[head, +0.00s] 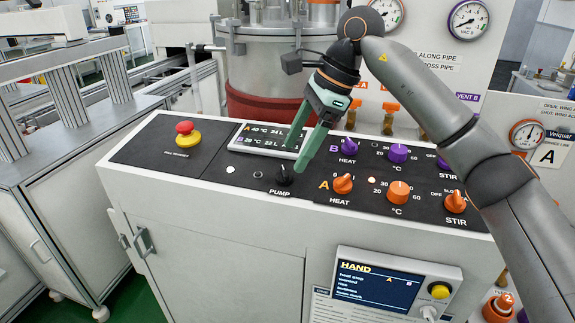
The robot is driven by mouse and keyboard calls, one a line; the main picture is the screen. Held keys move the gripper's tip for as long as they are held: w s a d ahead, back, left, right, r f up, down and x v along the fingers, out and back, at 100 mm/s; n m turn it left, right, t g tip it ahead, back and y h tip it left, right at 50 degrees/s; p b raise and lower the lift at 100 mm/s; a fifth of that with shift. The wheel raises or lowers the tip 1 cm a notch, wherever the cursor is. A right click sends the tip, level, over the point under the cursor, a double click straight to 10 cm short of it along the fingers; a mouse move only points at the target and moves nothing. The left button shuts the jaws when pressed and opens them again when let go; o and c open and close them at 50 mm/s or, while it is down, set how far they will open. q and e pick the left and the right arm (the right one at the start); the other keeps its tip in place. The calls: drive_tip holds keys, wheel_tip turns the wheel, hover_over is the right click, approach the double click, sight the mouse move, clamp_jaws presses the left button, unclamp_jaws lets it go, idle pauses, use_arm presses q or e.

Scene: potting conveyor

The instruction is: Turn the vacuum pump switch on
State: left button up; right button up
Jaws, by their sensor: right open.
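The pump switch (284,176) is a small black rotary knob above the white "PUMP" label on the black console panel. My right gripper (298,150) comes in from the upper right, with green fingers spread open and pointing down over the panel. Its fingertips are close above and behind the knob; I cannot tell whether a finger touches it. One finger covers part of the display (255,142). The gripper holds nothing. My left gripper is not in the picture.
A red emergency stop button (185,134) sits at the panel's left. Orange knobs (398,192) and purple knobs (398,153) stand to the right. A metal vessel (275,70) is behind the console. A hand unit (385,285) hangs on the front.

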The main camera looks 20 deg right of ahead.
sight(285, 171)
drive_tip(key=x, duration=0.4)
drive_tip(key=shift+a+f, duration=0.2)
drive_tip(key=shift+f, duration=0.15)
clamp_jaws()
idle(0.3)
